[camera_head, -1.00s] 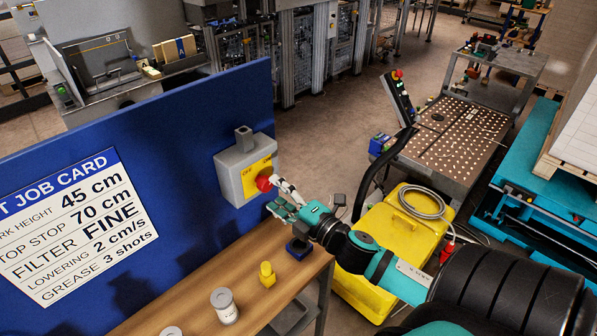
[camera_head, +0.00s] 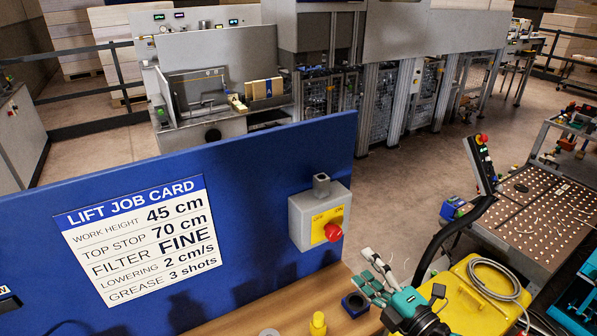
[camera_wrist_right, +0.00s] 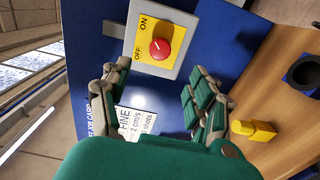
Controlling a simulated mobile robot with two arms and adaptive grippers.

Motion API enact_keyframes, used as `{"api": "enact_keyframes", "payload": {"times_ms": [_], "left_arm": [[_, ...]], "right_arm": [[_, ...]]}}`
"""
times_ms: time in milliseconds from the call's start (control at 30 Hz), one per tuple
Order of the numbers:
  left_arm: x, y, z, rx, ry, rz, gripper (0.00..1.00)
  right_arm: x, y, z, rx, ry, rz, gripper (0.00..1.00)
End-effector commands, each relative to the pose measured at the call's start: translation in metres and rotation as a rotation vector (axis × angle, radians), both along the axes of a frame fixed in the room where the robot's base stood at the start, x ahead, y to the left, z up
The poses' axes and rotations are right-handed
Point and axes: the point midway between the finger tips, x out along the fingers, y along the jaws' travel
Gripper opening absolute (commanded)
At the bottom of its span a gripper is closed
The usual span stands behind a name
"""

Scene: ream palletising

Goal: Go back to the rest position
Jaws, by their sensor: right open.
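My right gripper (camera_head: 372,274) is in the lower right of the head view, below and right of the red knob (camera_head: 333,232). Its fingers are spread and nothing is between them; it also shows in the right wrist view (camera_wrist_right: 152,82). The red knob sits on the yellow plate of a grey switch box (camera_head: 306,222) on the blue panel (camera_head: 250,175). In the wrist view the knob (camera_wrist_right: 160,49) is beyond the fingertips, apart from them, with ON and OFF marked on the plate. My left gripper is not in view.
A wooden bench top (camera_head: 245,318) runs below the panel, with a yellow fitting (camera_head: 318,323) and a dark blue block (camera_head: 355,304). A yellow case (camera_head: 470,306) with a coiled grey cable and a perforated metal table (camera_head: 540,215) stand right. The floor behind the panel is partly clear.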

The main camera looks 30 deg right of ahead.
Motion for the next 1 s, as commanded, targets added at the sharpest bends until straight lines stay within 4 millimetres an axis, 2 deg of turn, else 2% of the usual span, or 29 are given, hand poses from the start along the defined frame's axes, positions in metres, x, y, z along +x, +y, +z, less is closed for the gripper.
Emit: {"api": "enact_keyframes", "payload": {"times_ms": [167,267,367,467,600,700,800,1000], "left_arm": [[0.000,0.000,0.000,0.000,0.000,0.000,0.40],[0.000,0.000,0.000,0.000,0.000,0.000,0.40],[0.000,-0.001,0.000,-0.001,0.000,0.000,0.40],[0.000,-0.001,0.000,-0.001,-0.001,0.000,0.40],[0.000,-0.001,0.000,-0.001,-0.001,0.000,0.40],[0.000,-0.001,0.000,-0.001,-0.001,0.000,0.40],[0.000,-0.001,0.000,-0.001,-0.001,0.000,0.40],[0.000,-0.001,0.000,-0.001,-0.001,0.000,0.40]], "right_arm": [[0.000,-0.001,-0.002,0.019,0.008,-0.015,0.61],[0.001,-0.006,-0.009,0.109,0.049,-0.085,0.61],[-0.003,-0.011,-0.028,0.286,0.138,-0.218,0.61],[-0.015,-0.008,-0.060,0.514,0.277,-0.380,0.61],[-0.044,0.017,-0.104,0.795,0.504,-0.577,0.61],[-0.066,0.041,-0.126,0.925,0.647,-0.675,0.61],[-0.087,0.063,-0.139,1.016,0.770,-0.749,0.61],[-0.125,0.106,-0.152,1.130,0.991,-0.858,0.61]]}}
